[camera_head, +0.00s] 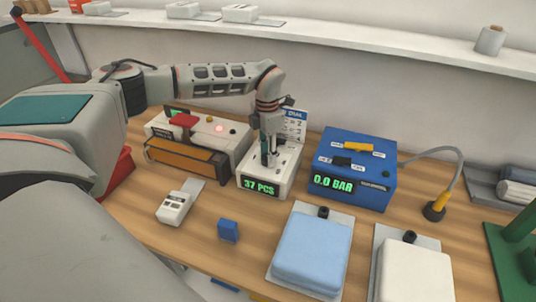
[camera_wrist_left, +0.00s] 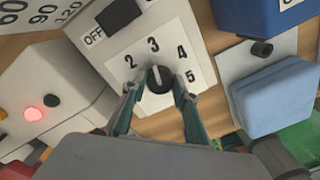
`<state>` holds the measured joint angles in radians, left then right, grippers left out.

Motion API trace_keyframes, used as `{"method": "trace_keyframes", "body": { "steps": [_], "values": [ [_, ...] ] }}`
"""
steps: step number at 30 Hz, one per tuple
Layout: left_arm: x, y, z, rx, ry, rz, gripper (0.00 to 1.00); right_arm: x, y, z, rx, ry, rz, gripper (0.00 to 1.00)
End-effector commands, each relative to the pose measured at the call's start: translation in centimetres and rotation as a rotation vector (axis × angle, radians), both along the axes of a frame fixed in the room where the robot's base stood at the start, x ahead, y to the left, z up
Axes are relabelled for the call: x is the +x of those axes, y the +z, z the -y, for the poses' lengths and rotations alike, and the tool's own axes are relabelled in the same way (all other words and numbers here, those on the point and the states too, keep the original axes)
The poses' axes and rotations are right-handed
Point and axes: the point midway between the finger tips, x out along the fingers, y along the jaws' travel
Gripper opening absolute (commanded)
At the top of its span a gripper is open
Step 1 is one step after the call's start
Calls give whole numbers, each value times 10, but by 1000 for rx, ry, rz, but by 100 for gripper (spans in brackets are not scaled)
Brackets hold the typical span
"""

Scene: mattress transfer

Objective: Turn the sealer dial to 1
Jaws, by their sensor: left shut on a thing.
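The dial (camera_wrist_left: 159,79) is a dark round knob with a light pointer mark, on a white plate (camera_wrist_left: 175,38) numbered 2, 3, 4 and 5. The mark seems to point up toward 3. No 1 is readable; my left finger covers part of the plate's left side. The dial sits on top of a white box (camera_head: 285,178) with a green "37 PCS" display, in the middle of the bench in the head view. My left gripper (camera_head: 268,161) reaches down onto this box, its fingers (camera_wrist_left: 158,87) shut on the dial. My right gripper is out of view.
A sealer-like machine (camera_head: 188,157) with a red light and orange front stands left of the box. A blue box (camera_head: 375,185) reading "0.0 BAR" stands close right. A card (camera_head: 294,121) stands behind. Blue (camera_head: 313,248) and white (camera_head: 413,272) pads lie in front.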

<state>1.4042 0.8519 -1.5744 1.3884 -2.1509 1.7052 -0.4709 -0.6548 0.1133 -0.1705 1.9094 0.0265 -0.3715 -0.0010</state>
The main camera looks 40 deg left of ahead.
Motion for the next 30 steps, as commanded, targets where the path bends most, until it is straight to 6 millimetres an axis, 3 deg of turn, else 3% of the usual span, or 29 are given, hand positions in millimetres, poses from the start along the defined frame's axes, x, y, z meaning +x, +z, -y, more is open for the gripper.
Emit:
{"method": "trace_keyframes", "body": {
  "steps": [30],
  "values": [
    [0, 0, -2, 0, 965, 2, 7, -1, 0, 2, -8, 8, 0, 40]
  ]
}}
